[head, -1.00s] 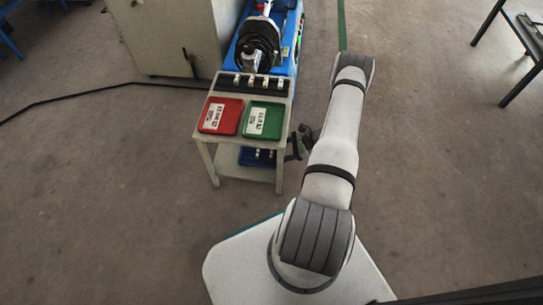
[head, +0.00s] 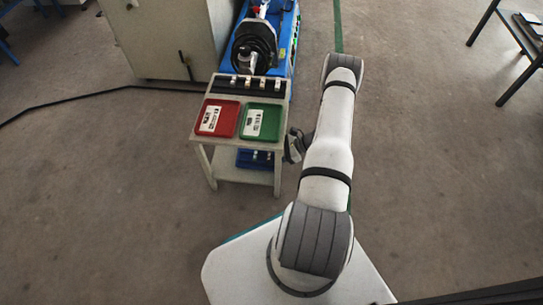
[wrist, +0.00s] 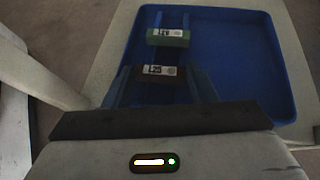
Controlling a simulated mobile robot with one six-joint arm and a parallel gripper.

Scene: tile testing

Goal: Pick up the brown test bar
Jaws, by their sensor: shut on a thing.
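The brown test bar (wrist: 152,84), with a white label, shows in the wrist view just ahead of the gripper body, over the blue tray (wrist: 258,112). My gripper (wrist: 161,79) is shut on the bar, with a finger at each side of it. I cannot tell whether the bar touches the tray floor. A green bar (wrist: 168,42) with a similar label lies farther up in the same tray. In the head view, my gripper (head: 294,146) reaches to the right side of the cart's lower shelf, and the bar is hidden there.
The cart (head: 199,145) carries a red tray (head: 218,117) and a green tray (head: 262,122) on top, above the blue tray. A cart leg (wrist: 48,80) stands close at left in the wrist view. A blue machine (head: 283,45) stands behind.

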